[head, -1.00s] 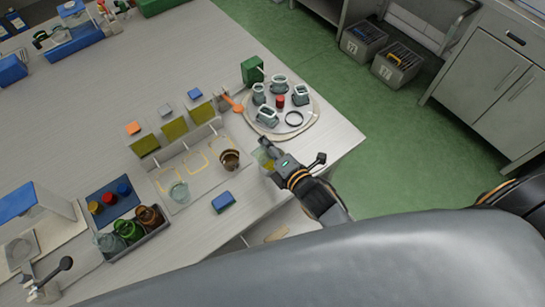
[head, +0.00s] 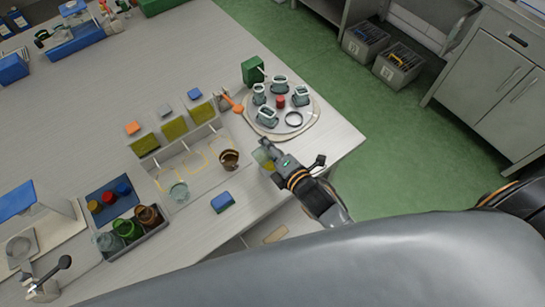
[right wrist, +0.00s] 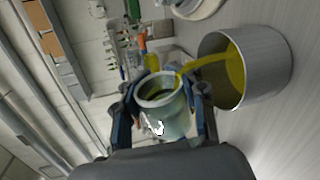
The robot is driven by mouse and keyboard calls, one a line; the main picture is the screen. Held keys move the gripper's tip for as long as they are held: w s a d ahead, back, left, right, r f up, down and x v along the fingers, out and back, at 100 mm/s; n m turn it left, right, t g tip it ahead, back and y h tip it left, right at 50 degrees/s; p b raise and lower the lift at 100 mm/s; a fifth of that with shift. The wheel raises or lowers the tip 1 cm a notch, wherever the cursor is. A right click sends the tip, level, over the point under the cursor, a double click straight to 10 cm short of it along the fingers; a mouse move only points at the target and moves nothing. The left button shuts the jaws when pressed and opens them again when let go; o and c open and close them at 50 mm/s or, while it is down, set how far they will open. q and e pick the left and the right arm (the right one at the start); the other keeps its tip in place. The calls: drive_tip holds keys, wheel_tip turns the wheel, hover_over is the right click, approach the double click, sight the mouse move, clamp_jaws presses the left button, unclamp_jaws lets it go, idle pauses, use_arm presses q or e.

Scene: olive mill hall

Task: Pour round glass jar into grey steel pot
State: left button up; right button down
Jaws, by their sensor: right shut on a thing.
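My right gripper (right wrist: 162,98) is shut on the round glass jar (right wrist: 172,122), a pale, clear jar with a thick rim. The jar is tilted, and a yellow-green stream runs from its mouth into the grey steel pot (right wrist: 268,72). Yellow-green liquid shows inside the pot. In the head view my right gripper (head: 268,153) is at the table's right front edge, with greenish glass and yellow at its fingers. I cannot make out the pot clearly there. My left gripper is not in view.
A grey crate (head: 147,237) of jars sits further left.

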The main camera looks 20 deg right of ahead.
drive_tip(key=shift+s+a, duration=0.1)
drive_tip(key=shift+a, duration=0.1)
drive_tip(key=shift+d, duration=0.2)
drive_tip(key=shift+a+m, duration=0.15)
drive_tip(key=shift+m, duration=0.15)
idle(0.5)
drive_tip(key=shift+d+p, duration=0.2)
drive_tip(key=shift+p, duration=0.15)
drive_tip(key=shift+a+m, duration=0.1)
drive_tip(key=shift+m, duration=0.2)
drive_tip(key=shift+m+y, duration=0.4)
idle(0.7)
